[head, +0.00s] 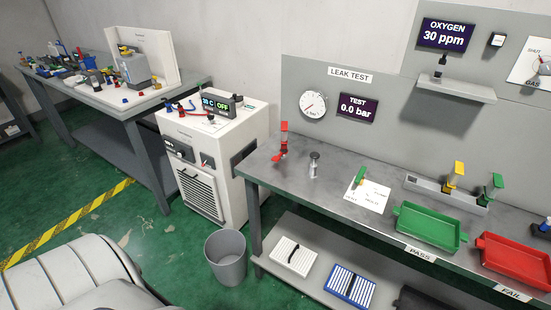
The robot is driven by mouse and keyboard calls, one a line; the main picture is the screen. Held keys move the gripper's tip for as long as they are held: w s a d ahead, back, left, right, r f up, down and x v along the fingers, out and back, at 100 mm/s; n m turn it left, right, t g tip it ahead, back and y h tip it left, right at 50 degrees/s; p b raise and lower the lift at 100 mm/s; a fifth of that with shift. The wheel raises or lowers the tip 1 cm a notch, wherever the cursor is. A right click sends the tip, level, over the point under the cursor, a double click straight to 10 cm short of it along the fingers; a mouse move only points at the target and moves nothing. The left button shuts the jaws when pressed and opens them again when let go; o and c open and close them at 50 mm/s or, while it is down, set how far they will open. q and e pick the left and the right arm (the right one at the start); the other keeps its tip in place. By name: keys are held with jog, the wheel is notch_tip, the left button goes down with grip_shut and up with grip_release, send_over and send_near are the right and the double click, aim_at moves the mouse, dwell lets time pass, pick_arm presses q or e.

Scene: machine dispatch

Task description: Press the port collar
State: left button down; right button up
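A small silver cylindrical fitting (314,164) with a dark upper part stands upright on the grey bench (333,176) below the LEAK TEST sign (349,74). It looks like the port with its collar, but it is too small to be sure. A red upright part (284,138) stands to its left, apart from it. A round gauge (313,105) and a display (357,108) reading TEST 0.0 bar are on the panel behind. Neither of my grippers is in view, and nothing touches the fitting.
A green part (360,176) lies on a white card (367,195). Yellow and green upright parts stand in a grey rack (425,184). A green PASS tray (426,228) and red FAIL tray (513,260) are at right. A grey bin (226,258) and white machine (215,156) stand left.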

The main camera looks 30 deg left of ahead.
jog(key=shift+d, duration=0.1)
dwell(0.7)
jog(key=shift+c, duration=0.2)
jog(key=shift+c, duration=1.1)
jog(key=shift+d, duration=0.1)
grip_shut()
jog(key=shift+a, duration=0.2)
